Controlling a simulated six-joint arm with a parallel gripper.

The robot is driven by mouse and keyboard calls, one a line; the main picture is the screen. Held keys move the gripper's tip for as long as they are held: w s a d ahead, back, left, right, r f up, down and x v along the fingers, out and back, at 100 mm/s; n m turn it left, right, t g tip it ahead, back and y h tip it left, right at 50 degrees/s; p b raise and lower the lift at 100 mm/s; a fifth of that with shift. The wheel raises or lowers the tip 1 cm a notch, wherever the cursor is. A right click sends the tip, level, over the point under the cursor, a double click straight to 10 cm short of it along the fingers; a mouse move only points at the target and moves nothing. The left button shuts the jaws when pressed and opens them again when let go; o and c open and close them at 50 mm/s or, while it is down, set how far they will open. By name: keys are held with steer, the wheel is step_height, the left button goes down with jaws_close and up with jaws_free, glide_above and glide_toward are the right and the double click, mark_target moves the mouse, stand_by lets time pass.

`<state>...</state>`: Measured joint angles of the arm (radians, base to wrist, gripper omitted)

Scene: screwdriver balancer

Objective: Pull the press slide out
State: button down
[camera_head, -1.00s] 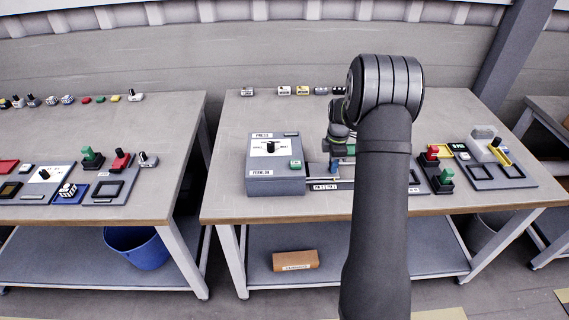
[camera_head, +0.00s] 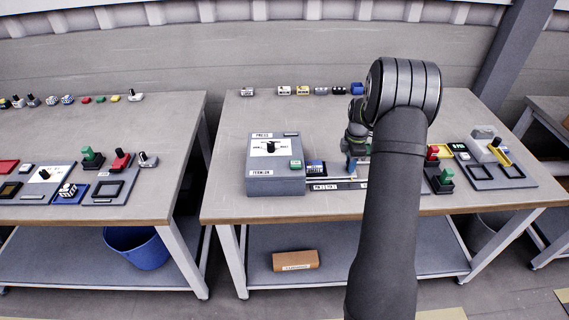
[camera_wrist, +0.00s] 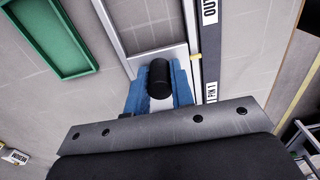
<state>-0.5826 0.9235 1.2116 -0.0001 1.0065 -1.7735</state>
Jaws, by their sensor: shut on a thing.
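The press (camera_head: 276,183) is a grey box with a white top panel, a black knob and a green button, at the left of the middle table. Its slide runs right from the box along a labelled rail (camera_head: 325,186). In the wrist view, a black handle (camera_wrist: 160,80) stands on the slide's pale plate (camera_wrist: 140,62) between two grey rails. My gripper (camera_wrist: 160,95) has its blue fingers shut around this handle. In the head view my gripper (camera_head: 357,165) is partly hidden by my arm.
A green tray (camera_wrist: 50,42) lies beside the rails in the wrist view. Red and green handled fixtures (camera_head: 440,180) stand right of my arm, near a grey panel with a yellow part (camera_head: 497,174). Small blocks line the table's back. The table's front left is clear.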

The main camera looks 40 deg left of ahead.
steer(key=shift+w+d, duration=1.75)
steer(key=c, duration=1.2)
jaws_free()
steer(key=shift+o, duration=0.2)
step_height(320, 180, up, 7)
